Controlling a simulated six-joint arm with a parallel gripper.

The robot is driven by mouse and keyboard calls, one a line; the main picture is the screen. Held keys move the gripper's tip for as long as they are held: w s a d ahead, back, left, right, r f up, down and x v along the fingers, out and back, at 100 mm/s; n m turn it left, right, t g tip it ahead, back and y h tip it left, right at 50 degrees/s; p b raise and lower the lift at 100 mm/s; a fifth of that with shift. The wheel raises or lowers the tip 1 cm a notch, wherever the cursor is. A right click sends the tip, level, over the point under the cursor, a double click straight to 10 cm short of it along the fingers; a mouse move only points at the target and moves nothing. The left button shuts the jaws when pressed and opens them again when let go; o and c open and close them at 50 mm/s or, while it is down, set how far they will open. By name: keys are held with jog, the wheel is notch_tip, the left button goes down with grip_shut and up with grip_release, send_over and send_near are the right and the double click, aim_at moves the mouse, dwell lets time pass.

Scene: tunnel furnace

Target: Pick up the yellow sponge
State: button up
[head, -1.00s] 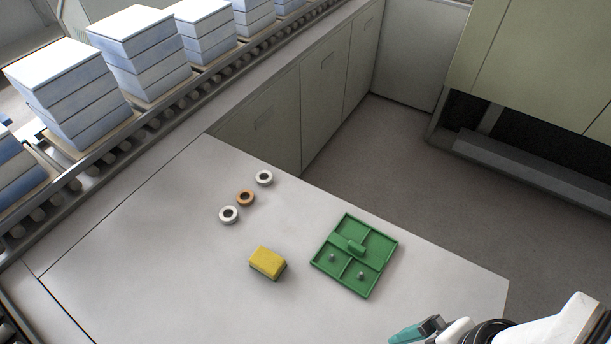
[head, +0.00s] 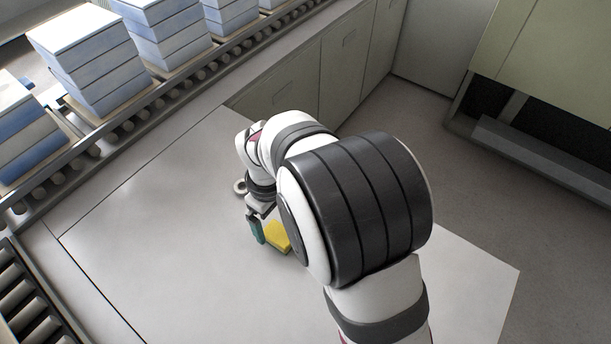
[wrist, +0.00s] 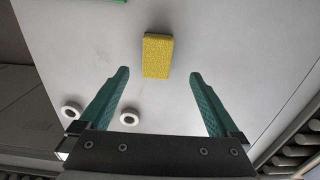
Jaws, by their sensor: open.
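The yellow sponge (head: 278,236) lies on the light table, partly hidden by my arm in the head view. In the wrist view the sponge (wrist: 158,56) is whole, ahead of the fingertips and roughly centred between them, its long side running along the fingers. My gripper (wrist: 159,74) is open and empty, with a green finger on each side. In the head view my gripper (head: 258,228) is just left of the sponge, with one green finger showing. I cannot tell its exact height above the table.
One ring (head: 239,188) shows beside my wrist in the head view. In the wrist view two white rings (wrist: 129,117) (wrist: 71,111) lie near the left finger. A green edge (wrist: 118,1) shows at the top. The table's left part is clear; a roller conveyor with stacked blocks (head: 85,58) borders it.

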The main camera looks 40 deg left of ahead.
aim_at(279, 233)
jog(key=f, duration=0.8)
jog(key=shift+w, duration=0.25)
jog(key=c, duration=1.5)
jog(key=r, duration=0.4)
jog(key=shift+w+d+r, duration=0.25)
jog(key=shift+d+r, duration=0.1)
jog(key=shift+c, duration=0.2)
jog(key=w+d+r, duration=0.5)
jog(key=d+r, duration=0.1)
jog(key=d, duration=0.3)
jog(key=shift+d+r, duration=0.2)
jog(key=shift+d, duration=0.15)
